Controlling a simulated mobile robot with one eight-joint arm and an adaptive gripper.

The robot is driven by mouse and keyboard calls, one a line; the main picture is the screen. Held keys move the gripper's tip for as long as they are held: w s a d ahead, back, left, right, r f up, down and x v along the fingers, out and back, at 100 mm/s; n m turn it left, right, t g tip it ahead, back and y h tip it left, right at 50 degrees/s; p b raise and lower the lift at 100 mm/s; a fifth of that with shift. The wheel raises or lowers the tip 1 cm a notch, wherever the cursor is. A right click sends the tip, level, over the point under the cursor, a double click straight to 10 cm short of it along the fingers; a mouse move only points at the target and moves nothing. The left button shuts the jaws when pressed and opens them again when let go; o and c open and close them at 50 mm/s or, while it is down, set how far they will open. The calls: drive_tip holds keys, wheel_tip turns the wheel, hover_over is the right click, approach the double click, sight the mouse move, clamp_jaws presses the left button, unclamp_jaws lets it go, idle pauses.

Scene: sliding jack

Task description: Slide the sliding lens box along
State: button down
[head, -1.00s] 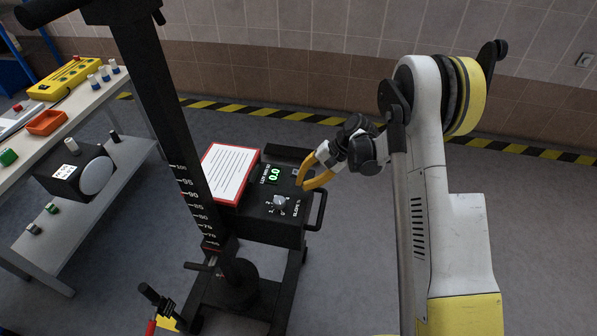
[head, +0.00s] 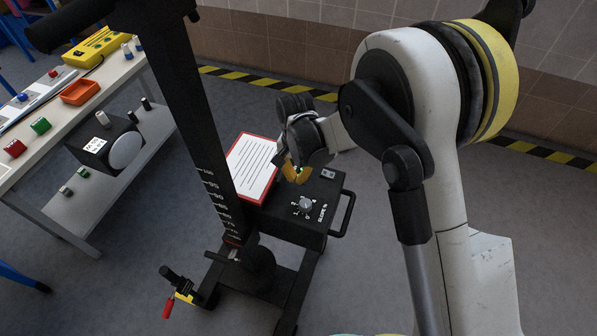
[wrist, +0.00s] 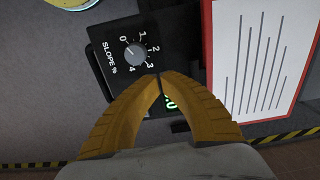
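The lens box (head: 285,223) is a black box at the scaled black column (head: 205,150), with a slope knob (head: 305,205) and a red-edged paper sheet (head: 252,168) on top. My gripper (head: 297,178) is over the box top, between the sheet and the knob, hiding most of the display. In the wrist view, the box top (wrist: 108,62) and slope knob (wrist: 135,53) show beyond my yellow fingers (wrist: 159,77). The fingertips meet with nothing seen between them; a green bit of the display (wrist: 171,104) shows behind them. Contact with the box cannot be told.
A black handle (head: 349,212) sticks out at the box's right. A bench (head: 62,118) with a lower shelf is at left. A striped floor line (head: 240,77) runs along the wall.

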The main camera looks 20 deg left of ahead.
sight(297, 195)
wheel_tip(297, 195, down, 8)
drive_tip(key=b, duration=0.3)
drive_tip(key=shift+f, duration=0.15)
wheel_tip(297, 195, down, 4)
drive_tip(key=b, duration=0.3)
drive_tip(key=shift+f, duration=0.25)
drive_tip(key=shift+r, duration=0.1)
wheel_tip(297, 195, up, 14)
drive_tip(key=p, duration=0.6)
drive_tip(key=shift+d+r, duration=0.1)
